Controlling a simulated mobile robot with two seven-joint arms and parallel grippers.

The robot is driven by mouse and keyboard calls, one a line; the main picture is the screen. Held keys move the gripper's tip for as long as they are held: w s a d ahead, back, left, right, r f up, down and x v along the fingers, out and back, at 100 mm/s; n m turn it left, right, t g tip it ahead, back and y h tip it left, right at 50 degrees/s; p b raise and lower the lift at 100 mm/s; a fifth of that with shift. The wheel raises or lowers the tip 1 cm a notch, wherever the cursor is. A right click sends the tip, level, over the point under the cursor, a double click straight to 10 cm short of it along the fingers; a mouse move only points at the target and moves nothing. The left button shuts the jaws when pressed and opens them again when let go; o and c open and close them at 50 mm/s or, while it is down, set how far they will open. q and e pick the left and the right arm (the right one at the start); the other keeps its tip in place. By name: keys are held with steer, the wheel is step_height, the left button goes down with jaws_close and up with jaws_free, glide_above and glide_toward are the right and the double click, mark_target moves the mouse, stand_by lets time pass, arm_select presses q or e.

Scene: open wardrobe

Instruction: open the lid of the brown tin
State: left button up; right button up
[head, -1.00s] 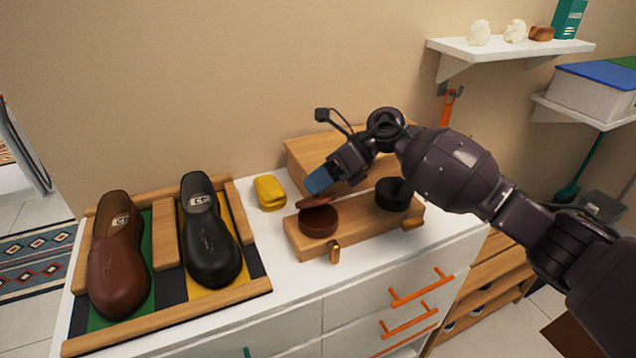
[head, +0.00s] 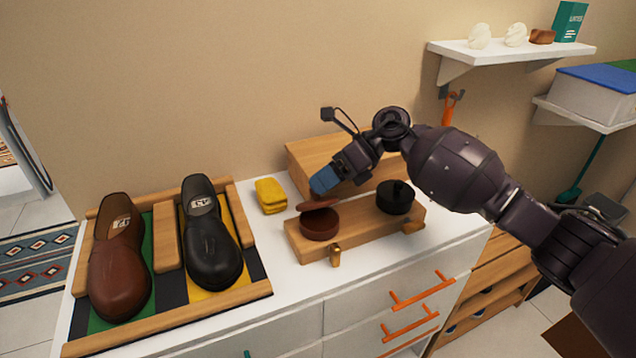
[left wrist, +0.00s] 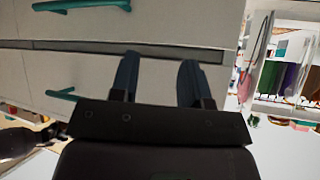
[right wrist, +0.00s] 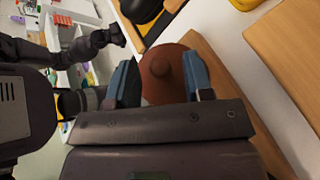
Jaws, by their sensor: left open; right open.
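The brown tin (head: 319,226) sits at the left end of a wooden block stand on the white dresser. Its brown lid (head: 318,203) is raised and tilted above the tin's rim; I cannot tell whether it touches at the back. My right gripper (head: 324,181) is open just behind and above the lid. In the right wrist view the round brown lid (right wrist: 166,72) with its knob lies between the spread blue fingers of my right gripper (right wrist: 163,84). My left gripper (left wrist: 158,80) is open and empty in the left wrist view, facing drawer fronts.
A black tin (head: 395,198) stands at the right end of the wooden stand (head: 352,219). A wooden box (head: 310,160) is behind. Brown and black shoes (head: 211,245) stand in a wooden tray further left.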

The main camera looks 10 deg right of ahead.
steer(key=v, duration=0.9)
steer(key=shift+d+r, duration=0.2)
steer(key=shift+d, duration=0.15)
